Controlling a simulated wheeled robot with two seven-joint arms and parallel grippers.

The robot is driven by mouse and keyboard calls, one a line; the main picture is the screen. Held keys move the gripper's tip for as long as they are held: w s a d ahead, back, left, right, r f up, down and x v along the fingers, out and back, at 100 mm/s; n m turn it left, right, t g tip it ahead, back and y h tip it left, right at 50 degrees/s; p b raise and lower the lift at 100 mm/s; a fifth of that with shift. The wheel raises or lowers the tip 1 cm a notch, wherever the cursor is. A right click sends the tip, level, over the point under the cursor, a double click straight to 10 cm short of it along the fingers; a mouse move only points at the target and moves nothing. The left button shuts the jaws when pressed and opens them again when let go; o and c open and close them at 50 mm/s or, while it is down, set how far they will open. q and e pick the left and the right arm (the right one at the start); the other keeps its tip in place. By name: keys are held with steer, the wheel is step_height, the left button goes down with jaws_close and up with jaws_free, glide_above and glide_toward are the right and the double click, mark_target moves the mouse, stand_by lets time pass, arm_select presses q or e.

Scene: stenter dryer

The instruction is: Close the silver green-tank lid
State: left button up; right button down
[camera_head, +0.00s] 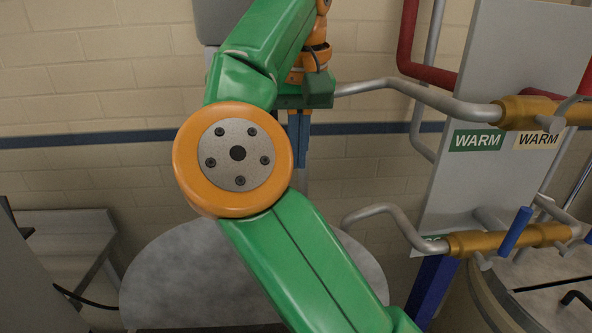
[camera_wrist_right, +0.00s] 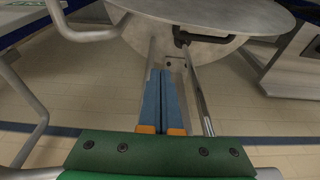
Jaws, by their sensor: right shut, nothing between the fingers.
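A round silver-grey lid (camera_head: 165,275) stands raised at the bottom of the head view, partly hidden behind my green right arm. In the right wrist view the same grey disc (camera_wrist_right: 240,14) fills the top, with a dark handle (camera_wrist_right: 205,38) and a shiny rod below it. My right gripper (camera_head: 299,160) hangs above and behind the lid in the head view, its blue fingers pointing down. In the right wrist view its fingers (camera_wrist_right: 161,72) are together and empty, apart from the handle. My left gripper is not in view.
Bent grey pipes (camera_head: 430,95) with brass fittings and blue-handled valves reach in from the right. A grey panel (camera_head: 480,60) carries green and beige WARM labels. A tank rim (camera_head: 490,300) shows at lower right. A metal table (camera_head: 65,235) stands at left, before a brick wall.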

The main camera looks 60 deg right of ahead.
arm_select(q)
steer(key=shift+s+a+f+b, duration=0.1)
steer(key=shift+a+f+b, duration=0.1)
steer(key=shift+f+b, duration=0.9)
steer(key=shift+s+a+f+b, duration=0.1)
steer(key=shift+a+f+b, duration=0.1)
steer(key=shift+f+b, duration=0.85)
arm_select(e)
step_height(320, 180, down, 8)
steer(key=s+a, duration=0.2)
steer(key=shift+a, duration=0.15)
